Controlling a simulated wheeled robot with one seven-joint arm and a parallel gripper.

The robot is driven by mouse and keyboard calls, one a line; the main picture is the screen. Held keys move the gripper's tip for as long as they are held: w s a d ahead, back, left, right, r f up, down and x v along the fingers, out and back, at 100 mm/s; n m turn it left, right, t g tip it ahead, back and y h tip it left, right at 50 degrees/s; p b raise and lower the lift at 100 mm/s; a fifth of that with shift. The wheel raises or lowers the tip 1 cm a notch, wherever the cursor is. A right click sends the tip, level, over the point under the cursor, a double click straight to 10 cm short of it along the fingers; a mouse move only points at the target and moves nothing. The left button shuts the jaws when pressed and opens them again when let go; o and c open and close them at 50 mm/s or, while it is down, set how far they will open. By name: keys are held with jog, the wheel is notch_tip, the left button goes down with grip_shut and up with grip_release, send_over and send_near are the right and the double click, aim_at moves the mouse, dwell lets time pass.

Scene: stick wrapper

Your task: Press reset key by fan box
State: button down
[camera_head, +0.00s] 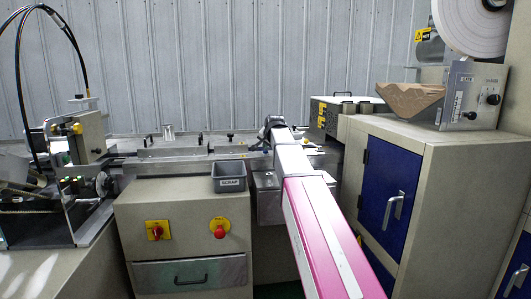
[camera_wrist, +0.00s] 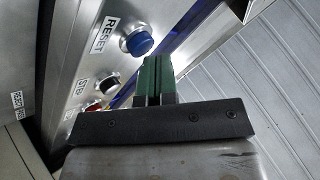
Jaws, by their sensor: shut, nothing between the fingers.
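The reset key is a round blue button (camera_wrist: 138,43) in a silver collar on a metal panel, beside a label reading RESET (camera_wrist: 104,35) in the wrist view. My gripper (camera_wrist: 157,61) has green fingers closed together and empty. Its fingertips appear just below and right of the blue button; I cannot tell whether they touch it. In the head view my arm reaches away over the machine bench, and its wrist hides the fingers and the reset key. I cannot pick out the fan box for certain.
A black button (camera_wrist: 107,88) and a red one sit lower on the same panel. In the head view a grey SCRAP bin (camera_head: 229,177) stands left of my arm, and a beige cabinet with blue doors (camera_head: 390,187) stands close on the right.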

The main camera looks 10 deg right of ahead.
jog(key=shift+r, duration=0.6)
jog(key=shift+r, duration=2.5)
